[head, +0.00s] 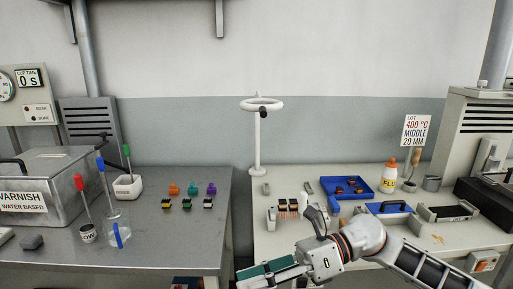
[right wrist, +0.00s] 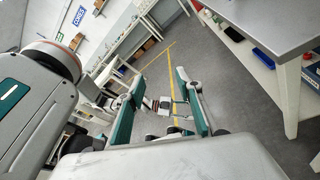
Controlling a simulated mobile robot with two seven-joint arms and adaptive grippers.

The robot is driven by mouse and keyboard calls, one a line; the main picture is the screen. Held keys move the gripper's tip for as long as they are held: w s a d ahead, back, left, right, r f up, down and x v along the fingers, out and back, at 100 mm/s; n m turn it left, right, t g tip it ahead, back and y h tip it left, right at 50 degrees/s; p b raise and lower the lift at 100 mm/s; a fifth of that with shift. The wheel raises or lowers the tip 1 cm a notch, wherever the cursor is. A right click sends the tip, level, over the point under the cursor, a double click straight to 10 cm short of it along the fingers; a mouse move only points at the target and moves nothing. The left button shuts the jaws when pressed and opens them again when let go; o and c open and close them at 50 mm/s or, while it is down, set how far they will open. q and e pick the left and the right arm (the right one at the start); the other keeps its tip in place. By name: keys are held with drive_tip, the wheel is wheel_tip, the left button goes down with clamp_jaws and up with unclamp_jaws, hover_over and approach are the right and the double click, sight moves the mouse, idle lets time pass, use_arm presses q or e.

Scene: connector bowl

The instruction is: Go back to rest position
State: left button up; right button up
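My right arm comes in from the lower right of the head view. Its gripper (head: 262,272) is low in the picture, in front of the gap between the tables, and points left. In the right wrist view the two teal and grey fingers of this gripper (right wrist: 159,78) stand apart, with the floor showing between them and nothing held. My left gripper does not show in the head view.
The left table (head: 150,235) carries a varnish box (head: 50,180), brushes and small coloured connectors. The right table (head: 290,235) carries a blue tray (head: 365,193), a glue bottle (head: 390,172) and a ring stand (head: 257,140). A table edge (right wrist: 265,30) stands at right in the wrist view.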

drive_tip(key=w+d+f+m+t+h, duration=0.1)
drive_tip(key=d+f+m+t+h, duration=0.15)
drive_tip(key=f+m+t, duration=0.7)
drive_tip(key=w+d+f+m+t+h, duration=0.15)
drive_tip(key=d+m+t, duration=0.25)
drive_tip(key=m, duration=1)
drive_tip(key=w+d+f+m+t+h, duration=0.15)
drive_tip(key=d+f+m+t, duration=0.35)
drive_tip(key=m, duration=0.7)
drive_tip(key=s+d+f+m+g+h, duration=0.2)
drive_tip(key=s+d+f+m+h, duration=0.1)
drive_tip(key=s+f, duration=0.6)
drive_tip(key=s+d+f+m+g+h+p, duration=0.1)
drive_tip(key=s+d+f+m+h, duration=0.3)
drive_tip(key=f, duration=0.8)
drive_tip(key=s+d+m+g, duration=0.1)
drive_tip(key=s+d+m, duration=0.1)
drive_tip(key=s+m, duration=0.1)
drive_tip(key=shift+s+d, duration=0.25)
drive_tip(key=shift+s, duration=0.65)
